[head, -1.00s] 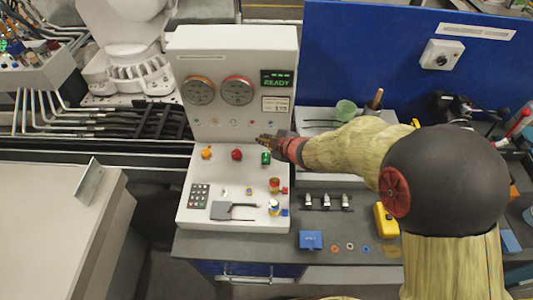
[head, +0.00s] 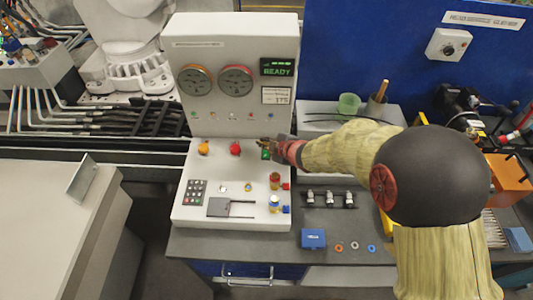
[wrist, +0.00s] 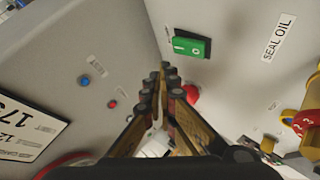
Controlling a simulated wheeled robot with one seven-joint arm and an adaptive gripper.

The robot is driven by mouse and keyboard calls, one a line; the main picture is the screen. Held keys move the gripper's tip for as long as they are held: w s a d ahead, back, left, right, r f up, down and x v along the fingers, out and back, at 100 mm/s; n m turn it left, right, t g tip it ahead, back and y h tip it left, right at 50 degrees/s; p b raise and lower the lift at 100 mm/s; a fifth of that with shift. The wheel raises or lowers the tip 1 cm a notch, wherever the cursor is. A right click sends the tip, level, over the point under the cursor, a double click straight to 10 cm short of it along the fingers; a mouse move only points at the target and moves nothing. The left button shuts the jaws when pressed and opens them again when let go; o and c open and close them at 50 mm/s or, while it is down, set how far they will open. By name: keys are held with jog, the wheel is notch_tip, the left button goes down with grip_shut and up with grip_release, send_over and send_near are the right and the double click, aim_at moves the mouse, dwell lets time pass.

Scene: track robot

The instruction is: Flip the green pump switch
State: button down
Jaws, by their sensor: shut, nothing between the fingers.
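The green pump switch (head: 265,155) sits on the sloped lower part of the white control panel (head: 187,215), right of a red knob (head: 235,149). In the wrist view it is a green rocker (wrist: 192,46) in a dark frame with white marks; I cannot tell its set position. My gripper (head: 262,143) is shut and empty, reaching in from the right just above the switch in the head view. In the wrist view the closed fingertips (wrist: 168,72) are below and left of the switch, with a visible gap in the picture. Contact is not seen.
The upright panel face with two gauges (head: 235,80) and a READY display (head: 279,67) stands behind the switch. A yellow knob (head: 203,149), a keypad (head: 194,192) and a red-topped valve (head: 275,180) share the sloped face. A SEAL OIL label (wrist: 279,36) is right of the switch.

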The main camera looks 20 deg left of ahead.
aim_at(265, 152)
jog(key=shift+w+f+b, duration=0.15)
jog(key=shift+f+b, duration=0.2)
jog(key=shift+f, duration=0.45)
jog(key=shift+f, duration=0.1)
dwell(0.8)
jog(key=shift+w+f+b, duration=0.1)
jog(key=shift+f+b, duration=0.2)
jog(key=shift+f, duration=0.05)
jog(key=shift+f, duration=0.3)
dwell(0.6)
jog(key=shift+a+r, duration=0.1)
jog(key=shift+r, duration=0.05)
jog(key=shift+r+p, duration=0.4)
jog(key=shift+r, duration=0.25)
jog(key=shift+s+r+p, duration=0.2)
jog(key=shift+r+p, duration=0.45)
jog(key=shift+r, duration=0.2)
jog(key=shift+s+r+p, duration=0.2)
jog(key=shift+r+p, duration=0.45)
jog(key=shift+r, duration=0.2)
jog(key=shift+s+r+p, duration=0.2)
jog(key=shift+r+p, duration=0.45)
jog(key=shift+r, duration=0.2)
